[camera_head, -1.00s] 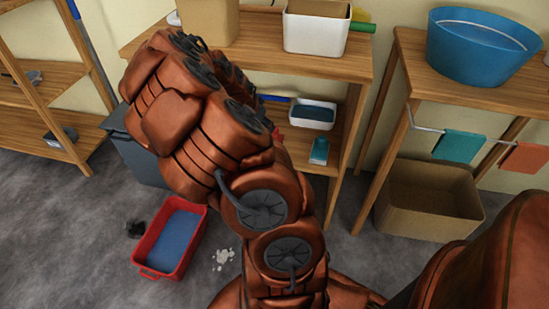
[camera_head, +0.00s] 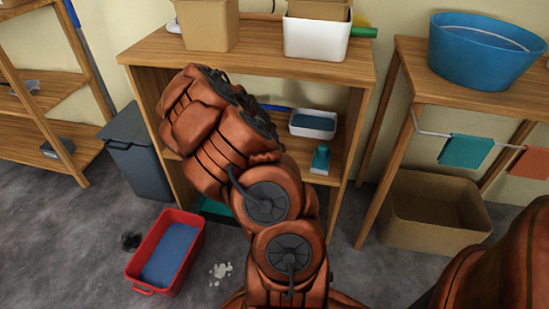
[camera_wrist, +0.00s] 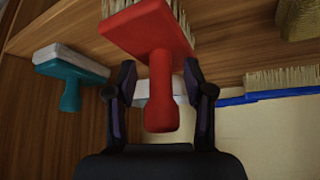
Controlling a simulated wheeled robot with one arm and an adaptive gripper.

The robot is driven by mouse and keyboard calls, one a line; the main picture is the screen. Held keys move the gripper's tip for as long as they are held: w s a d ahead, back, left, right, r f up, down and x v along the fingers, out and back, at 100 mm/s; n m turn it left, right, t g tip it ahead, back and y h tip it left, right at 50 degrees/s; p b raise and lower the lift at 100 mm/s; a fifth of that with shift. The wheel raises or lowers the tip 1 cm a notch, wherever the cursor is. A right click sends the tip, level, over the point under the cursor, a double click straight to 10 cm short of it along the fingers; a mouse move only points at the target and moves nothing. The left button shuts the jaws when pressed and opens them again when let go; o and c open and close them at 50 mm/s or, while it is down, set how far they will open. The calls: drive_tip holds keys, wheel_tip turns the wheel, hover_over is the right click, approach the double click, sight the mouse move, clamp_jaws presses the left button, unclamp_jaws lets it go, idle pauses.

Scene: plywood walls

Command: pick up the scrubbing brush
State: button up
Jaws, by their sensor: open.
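A red scrubbing brush (camera_wrist: 150,30) with pale bristles fills the upper middle of the wrist view, its red handle pointing down the picture. My gripper (camera_wrist: 160,78) is open, with one dark finger on each side of the handle. Small gaps seem to show beside the handle, and contact is not clear. In the head view my arm hides the gripper and the red brush. A teal brush (camera_wrist: 70,75) with a pale bristle block lies to the left in the wrist view; it also shows on the lower shelf in the head view (camera_head: 320,158).
A blue-handled brush (camera_wrist: 265,90) lies to the right in the wrist view. On the shelf (camera_head: 325,180) stands a white tub (camera_head: 313,124). Above are a cardboard box (camera_head: 208,25) and white bin (camera_head: 315,40). A red tub (camera_head: 188,250) and grey bin (camera_head: 135,150) stand on the floor.

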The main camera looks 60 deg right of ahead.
drive_tip(key=shift+d+f, duration=0.1)
clamp_jaws()
idle(0.4)
drive_tip(key=shift+r, duration=0.35)
wheel_tip(320, 180, up, 4)
drive_tip(key=shift+f+p, duration=0.25)
drive_tip(key=shift+p, duration=0.55)
drive_tip(key=a+p, duration=0.2)
drive_tip(key=a, duration=1.4)
drive_tip(key=shift+s+r, duration=0.3)
drive_tip(key=shift+r, duration=0.1)
